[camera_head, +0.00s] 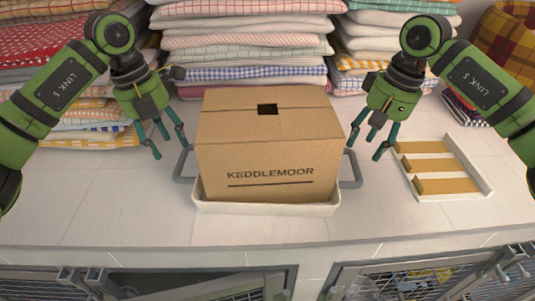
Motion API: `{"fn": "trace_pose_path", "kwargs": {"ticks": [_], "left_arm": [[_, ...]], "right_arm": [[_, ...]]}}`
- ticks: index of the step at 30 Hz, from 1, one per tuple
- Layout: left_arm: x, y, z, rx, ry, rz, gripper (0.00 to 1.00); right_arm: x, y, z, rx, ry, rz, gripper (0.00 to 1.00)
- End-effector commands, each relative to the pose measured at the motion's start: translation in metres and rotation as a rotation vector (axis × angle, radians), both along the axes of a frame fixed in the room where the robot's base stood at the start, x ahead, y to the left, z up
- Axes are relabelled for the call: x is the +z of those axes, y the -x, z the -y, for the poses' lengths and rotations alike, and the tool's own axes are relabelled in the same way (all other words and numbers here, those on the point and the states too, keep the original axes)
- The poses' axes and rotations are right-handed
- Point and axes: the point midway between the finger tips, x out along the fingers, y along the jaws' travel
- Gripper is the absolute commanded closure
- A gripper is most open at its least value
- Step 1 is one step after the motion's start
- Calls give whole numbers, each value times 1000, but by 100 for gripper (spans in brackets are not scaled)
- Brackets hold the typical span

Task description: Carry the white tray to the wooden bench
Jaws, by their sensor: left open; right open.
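The white tray (265,209) sits on the pale tiled top, with a cardboard box (270,150) marked KEDDLEMOOR standing in it. The tray has a grey handle at its left (183,166) and another at its right (351,168). My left gripper (170,147) is open and empty, just above and beside the left handle. My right gripper (378,147) is open and empty, just above and to the right of the right handle. The box hides most of the tray's floor. No wooden bench is in view.
Tall stacks of folded towels (247,57) line the back. A shallow white holder (447,195) with wooden slats lies at the right. Wire kennel doors (420,281) are below the front edge. The tiled top (110,192) is clear to the left of the tray.

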Motion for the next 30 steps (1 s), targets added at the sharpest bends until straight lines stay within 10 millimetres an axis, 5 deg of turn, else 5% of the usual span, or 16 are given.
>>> {"fn": "trace_pose_path", "kwargs": {"ticks": [11, 22, 30], "left_arm": [[-6, 0, 1, 0, -1, -2, 47], [-55, 1, 10, -1, 0, -3, 47], [-70, 1, 13, 0, 0, 0, 47]], "right_arm": [[-6, 0, -1, 0, 0, -1, 48], [-55, 0, -10, 0, 0, -2, 48], [-70, 0, -13, 0, 0, -1, 48]]}}
